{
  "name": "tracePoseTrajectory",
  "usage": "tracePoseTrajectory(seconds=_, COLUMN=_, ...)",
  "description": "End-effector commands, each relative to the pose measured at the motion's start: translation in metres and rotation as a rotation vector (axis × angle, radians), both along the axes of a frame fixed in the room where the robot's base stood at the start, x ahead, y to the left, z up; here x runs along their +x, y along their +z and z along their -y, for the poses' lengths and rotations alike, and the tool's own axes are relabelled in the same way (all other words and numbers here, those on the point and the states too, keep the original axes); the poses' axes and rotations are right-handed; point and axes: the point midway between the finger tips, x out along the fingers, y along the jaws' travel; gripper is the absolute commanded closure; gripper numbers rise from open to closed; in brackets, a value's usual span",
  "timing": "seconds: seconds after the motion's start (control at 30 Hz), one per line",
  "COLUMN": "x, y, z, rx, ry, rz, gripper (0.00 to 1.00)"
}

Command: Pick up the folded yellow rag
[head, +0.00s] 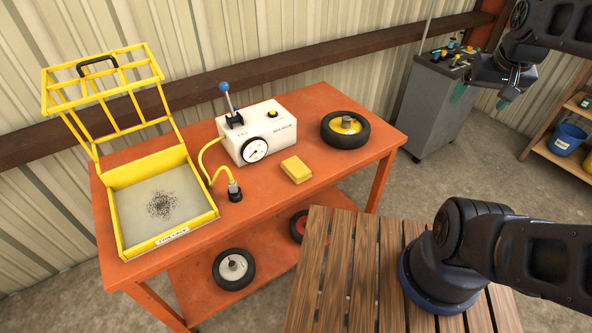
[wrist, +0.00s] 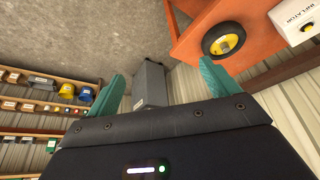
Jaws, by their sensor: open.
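The folded yellow rag (head: 296,169) lies flat on the orange table (head: 318,110), in front of the white inflator box and left of the black-tyred wheel. My gripper (head: 486,95) is in the upper right of the head view, well to the right of the rag and above the grey cabinet. In the wrist view my gripper (wrist: 166,88) shows two teal fingers spread wide with nothing between them. The rag does not show in the wrist view.
The inflator (head: 258,132) with gauge, lever and yellow hose stands behind the rag. A wheel (head: 345,132) lies to its right. A yellow cage tray (head: 161,206) stands at the table's left. A grey cabinet (head: 436,100) and shelf (head: 565,135) stand at right.

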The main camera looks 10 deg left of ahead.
Motion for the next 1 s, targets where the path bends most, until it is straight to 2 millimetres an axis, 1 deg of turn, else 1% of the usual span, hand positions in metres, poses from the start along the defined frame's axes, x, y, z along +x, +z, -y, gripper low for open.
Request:
tracePoseTrajectory(seconds=0.13, x=0.001, y=0.0, z=-0.001, rx=0.0, ry=0.002, rz=-0.001, gripper=0.13)
tracePoseTrajectory(seconds=0.2, x=0.005, y=-0.001, z=-0.003, rx=0.001, ry=0.012, rz=-0.006, gripper=0.13)
tracePoseTrajectory(seconds=0.27, x=0.011, y=-0.002, z=-0.007, rx=0.003, ry=0.027, rz=-0.014, gripper=0.13)
tracePoseTrajectory(seconds=0.37, x=0.027, y=-0.004, z=-0.019, rx=0.006, ry=0.065, rz=-0.033, gripper=0.13)
tracePoseTrajectory(seconds=0.5, x=0.053, y=-0.012, z=-0.043, rx=0.009, ry=0.131, rz=-0.066, gripper=0.13)
tracePoseTrajectory(seconds=0.67, x=0.08, y=-0.024, z=-0.074, rx=0.009, ry=0.205, rz=-0.103, gripper=0.13)
tracePoseTrajectory(seconds=0.8, x=0.101, y=-0.038, z=-0.106, rx=0.005, ry=0.268, rz=-0.136, gripper=0.13)
tracePoseTrajectory(seconds=0.87, x=0.109, y=-0.045, z=-0.12, rx=0.002, ry=0.294, rz=-0.15, gripper=0.13)
tracePoseTrajectory(seconds=1.0, x=0.125, y=-0.064, z=-0.156, rx=-0.005, ry=0.356, rz=-0.183, gripper=0.13)
